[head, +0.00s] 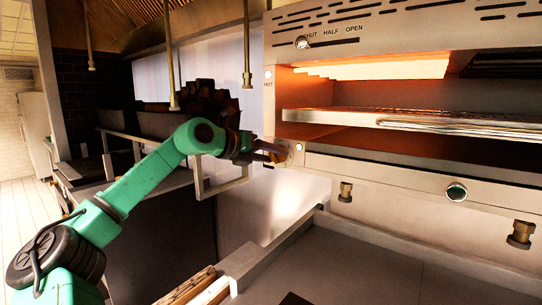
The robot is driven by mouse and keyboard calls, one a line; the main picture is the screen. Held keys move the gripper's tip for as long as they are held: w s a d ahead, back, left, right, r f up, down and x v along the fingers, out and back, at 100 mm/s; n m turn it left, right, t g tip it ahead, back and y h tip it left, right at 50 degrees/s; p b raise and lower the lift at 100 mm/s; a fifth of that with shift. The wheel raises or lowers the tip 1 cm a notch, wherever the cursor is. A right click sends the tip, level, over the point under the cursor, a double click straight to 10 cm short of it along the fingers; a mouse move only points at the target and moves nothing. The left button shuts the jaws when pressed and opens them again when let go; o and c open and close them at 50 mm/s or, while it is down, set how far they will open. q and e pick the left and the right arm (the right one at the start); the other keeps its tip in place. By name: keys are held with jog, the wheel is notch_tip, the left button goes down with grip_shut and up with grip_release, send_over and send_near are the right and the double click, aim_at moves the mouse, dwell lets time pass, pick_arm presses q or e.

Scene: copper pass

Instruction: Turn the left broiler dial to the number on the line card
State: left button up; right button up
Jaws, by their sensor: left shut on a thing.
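The broiler (370,168) fills the right of the head view, glowing orange inside. My left gripper (280,154) reaches in from the left to the left end of its front panel. It is shut on the left broiler dial (297,147), which is partly hidden by the fingers. The dial's numbers and pointer are too small to read. A second round dial (456,192) with a greenish face sits further right on the panel. I cannot make out a line card with a number. My right gripper is not in view.
Two brass-coloured knobs (346,191) (520,234) stick out below the panel. A grey counter (400,270) lies below the broiler. A metal rail frame (222,187) stands below my left forearm.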

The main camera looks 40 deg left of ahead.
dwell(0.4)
pick_arm(q)
jog(key=o, duration=1.4)
jog(key=shift+c, duration=0.2)
jog(key=shift+s+b, duration=0.25)
jog(key=shift+b, duration=0.25)
jog(key=b+v, duration=0.6)
jog(key=v, duration=0.8)
jog(key=shift+r+b, duration=0.15)
jog(key=shift+b, duration=0.25)
